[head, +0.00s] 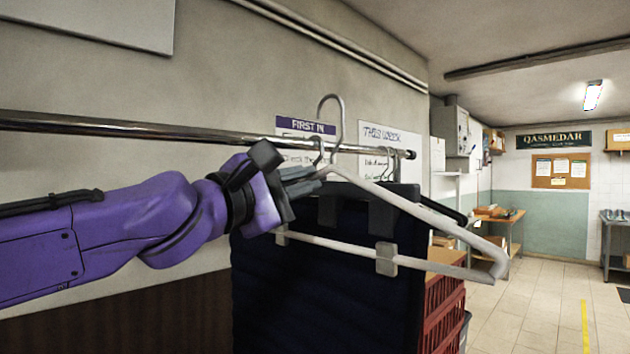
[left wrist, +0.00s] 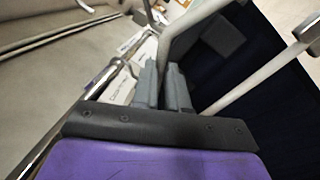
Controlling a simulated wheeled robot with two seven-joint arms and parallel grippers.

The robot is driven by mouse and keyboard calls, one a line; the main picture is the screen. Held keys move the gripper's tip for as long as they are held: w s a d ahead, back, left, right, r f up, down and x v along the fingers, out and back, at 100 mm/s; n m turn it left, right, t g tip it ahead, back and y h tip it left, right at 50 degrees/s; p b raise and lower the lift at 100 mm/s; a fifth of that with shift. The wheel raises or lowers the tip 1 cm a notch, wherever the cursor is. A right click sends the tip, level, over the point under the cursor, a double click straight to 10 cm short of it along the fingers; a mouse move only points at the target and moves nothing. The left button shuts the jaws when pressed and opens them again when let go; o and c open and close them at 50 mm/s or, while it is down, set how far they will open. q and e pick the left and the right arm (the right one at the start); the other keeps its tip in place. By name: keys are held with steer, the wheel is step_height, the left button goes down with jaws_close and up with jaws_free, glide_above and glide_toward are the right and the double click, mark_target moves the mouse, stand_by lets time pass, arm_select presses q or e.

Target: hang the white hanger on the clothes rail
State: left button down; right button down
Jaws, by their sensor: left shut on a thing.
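The white hanger (head: 435,216) is in the air in front of the clothes rail, its hook (head: 334,100) pointing up. In the head view the hook top stands higher than the clothes rail (head: 190,129); I cannot tell whether it touches the rail. My left gripper (head: 312,184) is shut on the hanger near the base of its hook. In the left wrist view the fingers (left wrist: 165,88) close on the hanger's white bar (left wrist: 190,30), and the rail (left wrist: 105,80) runs along the left. My right gripper is not in view.
Dark clothing (head: 300,285) hangs from the rail on other hangers just behind the white hanger. A red crate (head: 443,312) stands to the right, below. The rail ends in a dark cap (head: 411,154). Paper signs (head: 388,140) are on the wall behind. Open floor (head: 540,310) lies at the right.

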arm_select(q)
steer(key=w+a+f+p, duration=0.2)
steer(key=w+a+f, duration=0.1)
steer(key=w+a, duration=0.8)
steer(key=shift+w+a, duration=0.25)
steer(key=shift+w, duration=0.25)
stand_by(0.6)
steer(key=shift+r, duration=0.1)
steer(key=c, duration=1.1)
jaws_free()
steer(key=shift+s, duration=0.1)
